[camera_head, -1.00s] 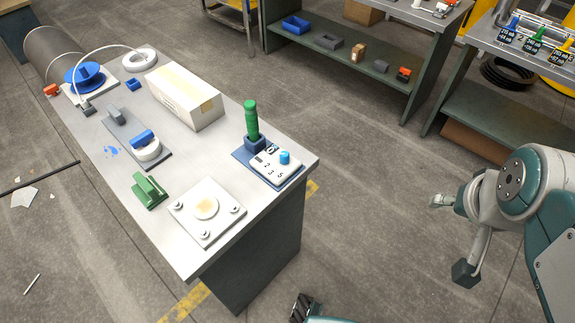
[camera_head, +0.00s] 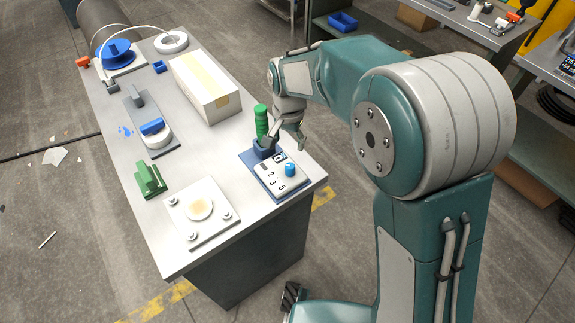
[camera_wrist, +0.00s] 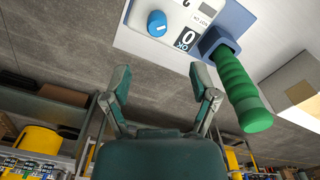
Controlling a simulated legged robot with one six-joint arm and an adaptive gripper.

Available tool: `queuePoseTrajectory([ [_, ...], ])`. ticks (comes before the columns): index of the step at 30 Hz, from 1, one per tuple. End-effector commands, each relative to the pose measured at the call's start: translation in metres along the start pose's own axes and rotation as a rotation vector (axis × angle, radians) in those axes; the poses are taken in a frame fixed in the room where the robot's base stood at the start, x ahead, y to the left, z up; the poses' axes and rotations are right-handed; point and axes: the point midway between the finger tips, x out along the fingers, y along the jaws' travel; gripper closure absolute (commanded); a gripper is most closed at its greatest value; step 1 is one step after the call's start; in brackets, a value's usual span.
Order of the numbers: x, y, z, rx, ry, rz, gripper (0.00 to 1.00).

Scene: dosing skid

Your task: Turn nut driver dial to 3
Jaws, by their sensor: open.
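The green-handled nut driver (camera_head: 261,120) stands upright in a blue holder (camera_head: 264,148) near the right edge of the bench. In front of it, a white numbered box (camera_head: 272,184) carries a small blue dial (camera_head: 290,169). My gripper (camera_wrist: 160,84) is open and empty, apart from the dial. In the head view my gripper (camera_head: 287,134) is beside the driver, partly hidden.
A beige carton (camera_head: 205,90) lies behind the driver. Shelves stand beyond the aisle.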

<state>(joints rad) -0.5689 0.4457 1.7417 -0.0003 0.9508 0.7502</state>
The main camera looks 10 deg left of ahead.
Motion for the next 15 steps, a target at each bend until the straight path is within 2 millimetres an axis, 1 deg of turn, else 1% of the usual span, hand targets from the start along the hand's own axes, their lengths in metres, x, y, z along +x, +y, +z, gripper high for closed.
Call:
queuePoseTrajectory([
  [1, 0.003, -0.003, 0.000, 0.001, -0.002, 0.002, 0.24],
  [5, 0.013, 0.000, 0.000, 0.003, -0.005, 0.001, 0.24],
  [8, 0.029, 0.000, 0.000, 0.003, -0.006, 0.002, 0.24],
  [15, 0.075, -0.002, 0.001, 0.002, -0.006, 0.006, 0.24],
])
